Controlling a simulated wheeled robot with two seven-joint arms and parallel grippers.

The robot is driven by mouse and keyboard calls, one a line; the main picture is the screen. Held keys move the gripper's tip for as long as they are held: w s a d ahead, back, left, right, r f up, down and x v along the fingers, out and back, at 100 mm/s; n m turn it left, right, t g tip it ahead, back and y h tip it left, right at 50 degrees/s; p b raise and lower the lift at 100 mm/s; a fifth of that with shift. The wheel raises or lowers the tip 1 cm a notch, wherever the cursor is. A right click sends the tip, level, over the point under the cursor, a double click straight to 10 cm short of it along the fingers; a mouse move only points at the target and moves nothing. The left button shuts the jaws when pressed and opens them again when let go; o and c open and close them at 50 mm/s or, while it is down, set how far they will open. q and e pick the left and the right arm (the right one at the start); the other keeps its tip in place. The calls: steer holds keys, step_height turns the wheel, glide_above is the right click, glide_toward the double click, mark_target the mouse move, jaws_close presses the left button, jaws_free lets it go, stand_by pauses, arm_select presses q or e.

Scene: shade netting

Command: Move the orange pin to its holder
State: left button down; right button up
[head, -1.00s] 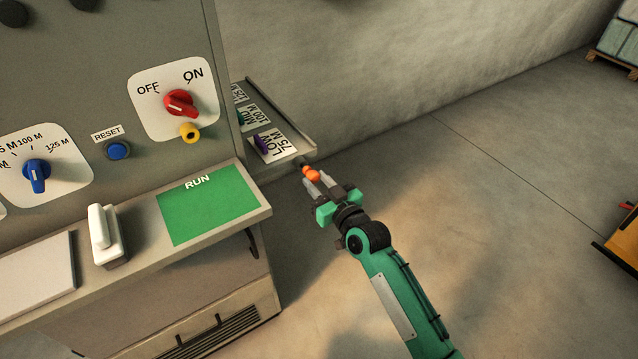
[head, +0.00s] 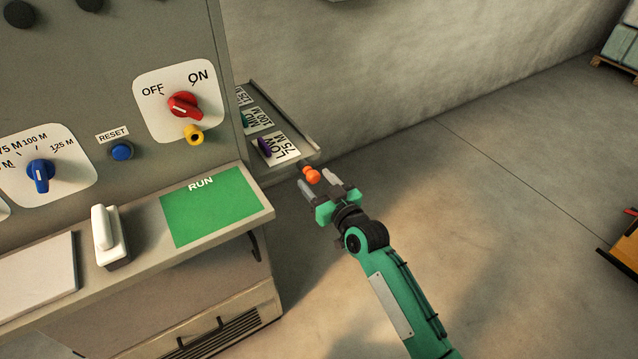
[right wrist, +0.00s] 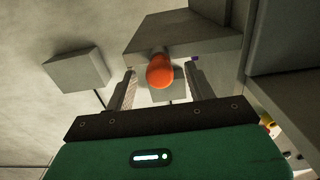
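In the right wrist view the orange head (right wrist: 160,71) lies between the spread fingers (right wrist: 161,85), with a gap on both sides. Whether the stem sits in a holder is hidden. My left gripper is out of view.
The shelf carries a LOW 75 M card (head: 280,148), a purple piece (head: 263,146) and further cards. Left of it stands the grey control cabinet with a red switch (head: 184,104) and a green RUN panel (head: 215,205).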

steer(key=shift+s+d+f, duration=0.1)
steer(key=shift+s+d, duration=0.05)
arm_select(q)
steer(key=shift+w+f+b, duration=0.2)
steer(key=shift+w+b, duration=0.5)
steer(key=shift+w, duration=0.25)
arm_select(e)
steer(key=v, duration=1.3)
steer(key=shift+s, duration=0.2)
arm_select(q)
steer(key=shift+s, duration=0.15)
arm_select(e)
steer(key=shift+d, duration=0.1)
